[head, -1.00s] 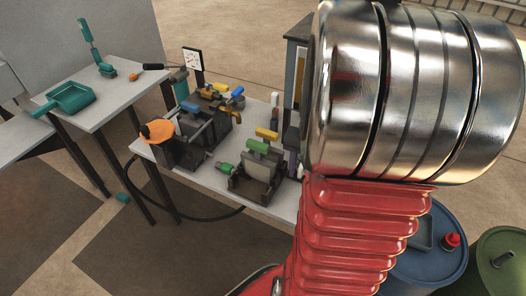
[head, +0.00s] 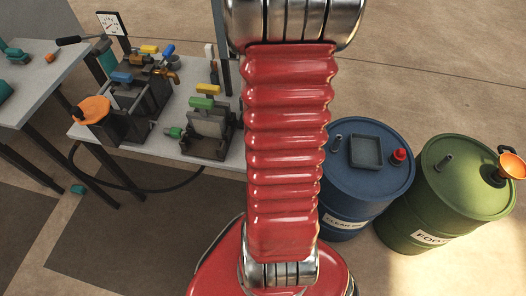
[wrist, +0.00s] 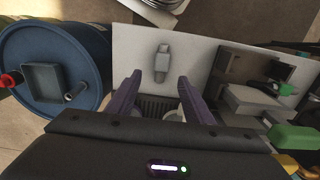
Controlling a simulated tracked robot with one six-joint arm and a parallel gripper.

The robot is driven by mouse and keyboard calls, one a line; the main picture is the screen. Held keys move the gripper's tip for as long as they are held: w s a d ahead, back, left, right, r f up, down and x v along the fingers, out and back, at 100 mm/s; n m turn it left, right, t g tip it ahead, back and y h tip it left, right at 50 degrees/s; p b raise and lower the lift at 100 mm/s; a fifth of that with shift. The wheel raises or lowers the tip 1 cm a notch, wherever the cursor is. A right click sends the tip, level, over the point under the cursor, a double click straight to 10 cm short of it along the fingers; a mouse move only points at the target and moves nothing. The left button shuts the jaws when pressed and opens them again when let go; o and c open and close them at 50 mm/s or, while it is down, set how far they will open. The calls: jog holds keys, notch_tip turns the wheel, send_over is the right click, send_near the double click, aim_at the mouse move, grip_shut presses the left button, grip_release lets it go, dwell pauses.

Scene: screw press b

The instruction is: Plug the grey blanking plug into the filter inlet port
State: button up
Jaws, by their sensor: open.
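A small grey fitting (wrist: 162,64), which looks like the blanking plug, lies on the pale bench top (wrist: 200,62) in the wrist view. My gripper (wrist: 160,80) is open, with its two purple fingers apart and nothing between them. In the picture the fitting shows just beyond the fingertips, roughly centred; the height gap is unclear. My arm hides this spot in the head view. The dark filter-like unit with a green handle (head: 205,103) stands on the bench, with a green connector (head: 174,132) at its left side. I cannot make out which opening is the inlet port.
A blue drum (head: 350,205) with a square tray (head: 366,152) and red cap (head: 399,155) stands right of the bench, beside a green drum (head: 450,195). Other dark units with coloured handles (head: 122,78) and an orange funnel-like part (head: 93,110) crowd the bench's left.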

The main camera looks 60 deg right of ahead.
jog(key=shift+f, duration=2.2)
jog(key=shift+w+f, duration=0.2)
jog(key=shift+f, duration=2.4)
jog(key=shift+c, duration=0.5)
grip_shut()
notch_tip(320, 180, up, 10)
